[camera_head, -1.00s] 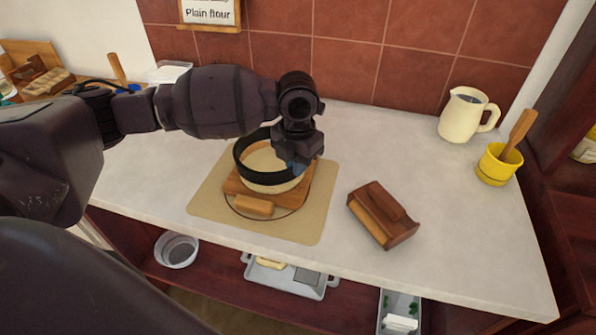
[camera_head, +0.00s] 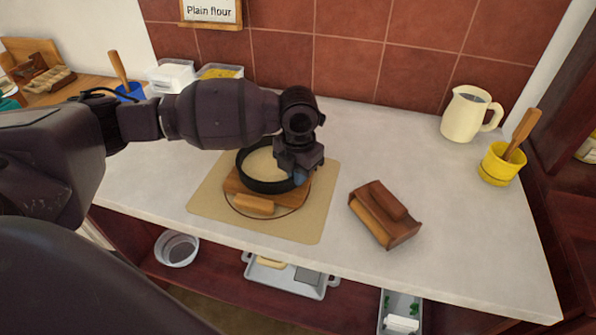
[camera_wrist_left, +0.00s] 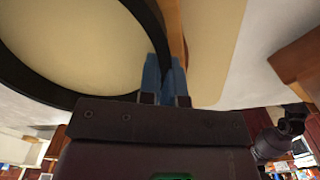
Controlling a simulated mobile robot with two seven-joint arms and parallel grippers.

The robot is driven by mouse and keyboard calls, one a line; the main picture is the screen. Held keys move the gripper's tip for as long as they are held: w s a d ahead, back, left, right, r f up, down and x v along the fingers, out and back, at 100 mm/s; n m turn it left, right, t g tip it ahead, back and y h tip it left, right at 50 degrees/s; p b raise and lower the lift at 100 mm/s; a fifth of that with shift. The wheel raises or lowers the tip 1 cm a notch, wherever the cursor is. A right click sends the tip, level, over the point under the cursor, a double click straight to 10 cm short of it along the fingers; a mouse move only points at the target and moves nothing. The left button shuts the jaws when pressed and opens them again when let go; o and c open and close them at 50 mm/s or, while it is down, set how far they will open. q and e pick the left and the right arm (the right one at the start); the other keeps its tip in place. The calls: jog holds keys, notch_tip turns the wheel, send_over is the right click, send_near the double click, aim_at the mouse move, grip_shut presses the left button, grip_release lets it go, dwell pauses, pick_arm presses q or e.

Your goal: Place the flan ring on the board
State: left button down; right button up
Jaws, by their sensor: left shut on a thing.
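The black flan ring (camera_head: 265,187) surrounds a pale cream round (camera_head: 264,164) over the wooden board (camera_head: 232,186). It looks level and low, at or just above the board; exact contact is hard to tell. My left gripper (camera_head: 300,178) is shut on the ring's right side, its blue fingertips pointing down. In the left wrist view the blue fingers (camera_wrist_left: 165,80) pinch the black ring wall (camera_wrist_left: 150,25), with the board's edge (camera_wrist_left: 177,35) beside them. The gripper hides the ring's right part.
The board lies on a beige mat (camera_head: 310,225). A brown wooden block-like tool (camera_head: 384,214) lies to its right. A cream jug (camera_head: 466,115) and yellow pot (camera_head: 500,165) stand far right. White tubs (camera_head: 172,77) stand behind my arm. The counter between mat and jug is clear.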

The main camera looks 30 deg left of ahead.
pick_arm(q)
jog(key=c, duration=1.3)
grip_release()
jog(key=shift+f, duration=0.1)
pick_arm(e)
jog(key=shift+w, duration=0.1)
jog(key=shift+w, duration=0.1)
pick_arm(q)
jog(key=shift+a+r, duration=0.1)
jog(key=shift+r, duration=0.3)
notch_tip(320, 180, up, 5)
jog(key=shift+f+p, duration=0.15)
jog(key=shift+p, duration=0.35)
notch_tip(320, 180, up, 8)
jog(key=p, duration=0.1)
pick_arm(e)
jog(key=shift+s+r, duration=0.2)
jog(key=shift+r, duration=0.55)
pick_arm(q)
jog(key=shift+s+f, duration=0.1)
jog(key=shift+f, duration=0.05)
pick_arm(e)
jog(key=shift+d, duration=0.1)
